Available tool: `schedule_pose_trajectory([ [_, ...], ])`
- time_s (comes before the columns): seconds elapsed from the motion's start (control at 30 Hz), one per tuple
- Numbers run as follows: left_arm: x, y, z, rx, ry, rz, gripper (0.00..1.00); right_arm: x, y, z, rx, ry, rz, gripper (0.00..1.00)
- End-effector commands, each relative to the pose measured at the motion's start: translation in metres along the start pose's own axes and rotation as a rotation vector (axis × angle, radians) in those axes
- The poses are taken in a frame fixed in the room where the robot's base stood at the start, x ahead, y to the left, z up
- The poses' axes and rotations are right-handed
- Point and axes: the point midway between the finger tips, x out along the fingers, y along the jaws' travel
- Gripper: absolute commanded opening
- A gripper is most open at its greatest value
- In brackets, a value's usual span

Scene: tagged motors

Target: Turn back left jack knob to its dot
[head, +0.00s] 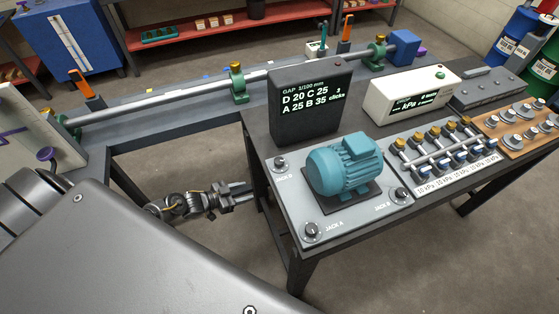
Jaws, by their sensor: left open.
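The back left jack knob (280,162) is a small dark knob with a light top on the grey plate (272,193), by a partly legible jack label. Its dot is too small to make out. The teal motor (343,167) stands on a dark pad right of the knob. The gap display (310,105) behind them reads D 20, C 25, A 25, B 35, with "3 clicks" at its right. My left gripper (248,193) is open and empty, left of the table's edge and apart from the knob. My right gripper is not in view.
The front left knob (311,230) is labelled JACK A and the right one (402,194) JACK B. No back right knob shows. A kPa meter (412,95) and a valve manifold (440,142) stand to the right. A shaft bench (170,117) runs behind.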

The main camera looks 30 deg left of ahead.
Motion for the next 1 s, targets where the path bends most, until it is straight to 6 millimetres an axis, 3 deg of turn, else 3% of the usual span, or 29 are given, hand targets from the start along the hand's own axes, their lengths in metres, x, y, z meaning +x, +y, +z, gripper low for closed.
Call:
schedule_pose_trajectory([
  [0.03,-0.002,-0.008,-0.045,0.036,0.091,0.083,0.48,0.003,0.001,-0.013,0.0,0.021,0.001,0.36],
  [0.1,-0.009,-0.007,-0.097,0.057,0.196,0.202,0.48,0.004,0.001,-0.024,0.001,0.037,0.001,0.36],
  [0.2,-0.025,0.001,-0.148,0.071,0.289,0.344,0.48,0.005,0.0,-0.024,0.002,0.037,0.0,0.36],
  [0.3,-0.038,0.009,-0.175,0.074,0.335,0.434,0.48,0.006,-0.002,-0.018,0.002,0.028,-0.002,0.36],
  [0.47,-0.045,0.013,-0.188,0.072,0.356,0.48,0.48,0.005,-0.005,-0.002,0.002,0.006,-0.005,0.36],
  [0.63,-0.038,0.017,-0.192,0.072,0.358,0.478,0.48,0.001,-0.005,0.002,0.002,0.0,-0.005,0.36],
  [1.0,0.016,0.046,-0.214,0.072,0.358,0.476,0.48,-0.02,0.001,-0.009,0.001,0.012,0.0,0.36],
])
